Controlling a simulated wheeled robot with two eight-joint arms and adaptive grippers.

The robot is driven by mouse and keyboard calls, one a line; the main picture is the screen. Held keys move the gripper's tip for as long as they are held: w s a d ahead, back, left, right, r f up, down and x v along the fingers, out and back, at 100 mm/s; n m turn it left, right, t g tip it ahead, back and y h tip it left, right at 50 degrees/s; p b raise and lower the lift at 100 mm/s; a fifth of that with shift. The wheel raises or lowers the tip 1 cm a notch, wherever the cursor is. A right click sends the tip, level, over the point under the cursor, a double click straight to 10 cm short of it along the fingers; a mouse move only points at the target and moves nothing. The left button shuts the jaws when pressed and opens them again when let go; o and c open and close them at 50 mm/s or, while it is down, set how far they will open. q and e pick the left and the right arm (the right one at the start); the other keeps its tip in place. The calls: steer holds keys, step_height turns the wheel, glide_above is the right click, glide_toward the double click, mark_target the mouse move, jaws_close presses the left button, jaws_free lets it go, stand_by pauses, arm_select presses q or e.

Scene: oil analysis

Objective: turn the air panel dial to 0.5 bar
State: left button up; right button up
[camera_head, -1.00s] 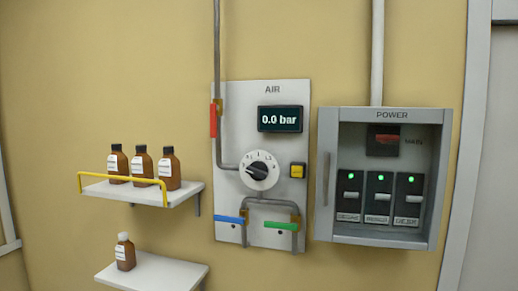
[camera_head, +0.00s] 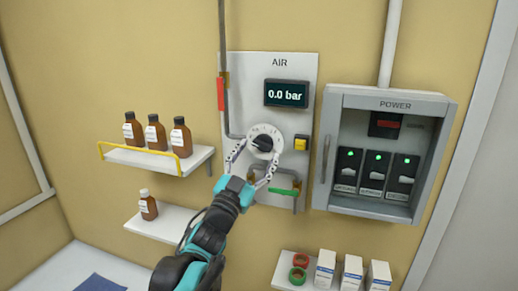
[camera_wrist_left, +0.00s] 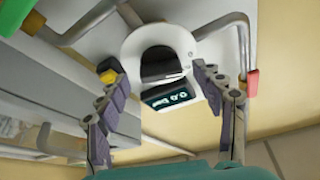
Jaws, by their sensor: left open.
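The air panel (camera_head: 300,72) is a light grey plate on the wall, and its display (camera_head: 286,94) reads 0.0 bar. The dial (camera_head: 265,131) is a white disc with a dark knob below the display. It also shows in the left wrist view, as a white ring (camera_wrist_left: 135,42) around a dark knob (camera_wrist_left: 163,64). My left gripper (camera_head: 251,161) is open, with its two fingers spread on either side of the dial's lower part. In the left wrist view the fingers (camera_wrist_left: 165,88) stand apart, with the dial between and beyond them. My right gripper is not in view.
A yellow button (camera_head: 301,143) sits right of the dial. A red valve handle (camera_head: 221,94) and a green one (camera_head: 284,191) are near it. The power box (camera_head: 394,97) stands to the right. Shelves with brown bottles (camera_head: 155,132) are to the left.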

arm_select(q)
steer(key=shift+w+d+r, duration=0.25)
steer(key=shift+w+r, duration=0.05)
steer(key=shift+w, duration=0.2)
steer(key=c, duration=1.2)
steer(key=shift+o, duration=0.2)
steer(key=shift+a+m+h, duration=0.1)
steer(key=shift+m+h, duration=0.2)
steer(key=shift+m, duration=0.1)
steer(key=m+g, duration=0.1)
steer(key=m, duration=0.1)
steer(key=m+h, duration=0.1)
steer(key=m, duration=0.1)
steer(key=shift+a+r+m+g, duration=0.1)
steer(key=shift+m+g, duration=0.2)
steer(key=shift+g, duration=0.1)
steer(key=shift+m+g+h+p, duration=0.6)
steer(key=shift+m+g, duration=0.3)
steer(key=shift+m, duration=1)
